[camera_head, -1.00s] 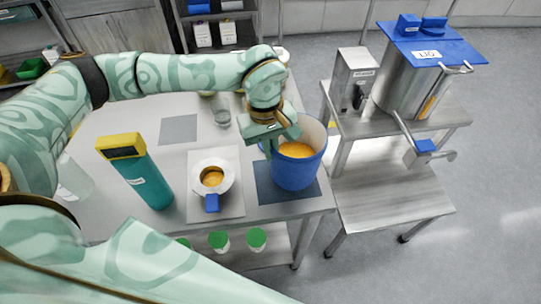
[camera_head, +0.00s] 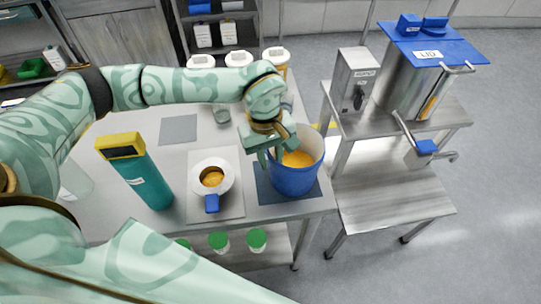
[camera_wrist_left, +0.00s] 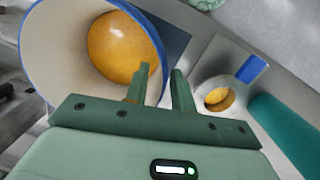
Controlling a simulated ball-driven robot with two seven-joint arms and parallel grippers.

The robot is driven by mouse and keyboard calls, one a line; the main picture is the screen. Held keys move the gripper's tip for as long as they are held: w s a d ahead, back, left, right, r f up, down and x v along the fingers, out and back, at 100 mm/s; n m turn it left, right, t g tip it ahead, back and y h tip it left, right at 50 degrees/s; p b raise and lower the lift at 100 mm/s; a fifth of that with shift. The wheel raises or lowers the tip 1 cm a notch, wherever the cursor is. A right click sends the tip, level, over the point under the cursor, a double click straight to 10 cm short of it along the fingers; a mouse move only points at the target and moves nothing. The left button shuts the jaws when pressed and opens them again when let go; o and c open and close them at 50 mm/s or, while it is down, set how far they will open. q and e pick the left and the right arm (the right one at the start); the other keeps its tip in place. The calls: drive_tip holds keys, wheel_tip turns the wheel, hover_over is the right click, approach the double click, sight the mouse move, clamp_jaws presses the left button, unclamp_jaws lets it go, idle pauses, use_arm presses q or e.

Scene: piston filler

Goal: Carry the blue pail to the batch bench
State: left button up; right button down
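The blue pail (camera_head: 293,180), with orange contents and a pale inside, stands upright on a dark mat (camera_head: 264,190) at the front right of the grey table. In the left wrist view the pail (camera_wrist_left: 45,55) fills the upper left. My left gripper (camera_head: 271,156) is at the pail's left rim, pointing down. In the left wrist view my left gripper (camera_wrist_left: 162,82) has its fingers apart, one over the pail's inside and one outside the wall. I see no clear contact with the wall. My right gripper is out of view. No sign names the batch bench.
A steel stand (camera_head: 390,205) with a lidded hopper (camera_head: 405,85) is right of the table. A white cup with a blue handle (camera_head: 212,180) and a teal, yellow-topped container (camera_head: 145,180) stand left of the pail. White-lidded jars (camera_head: 238,60) are at the back.

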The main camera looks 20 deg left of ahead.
use_arm(q)
wheel_tip(320, 180, up, 12)
drive_tip(key=a+p, duration=0.1)
drive_tip(key=shift+w+a, duration=0.25)
drive_tip(key=shift+f, duration=0.15)
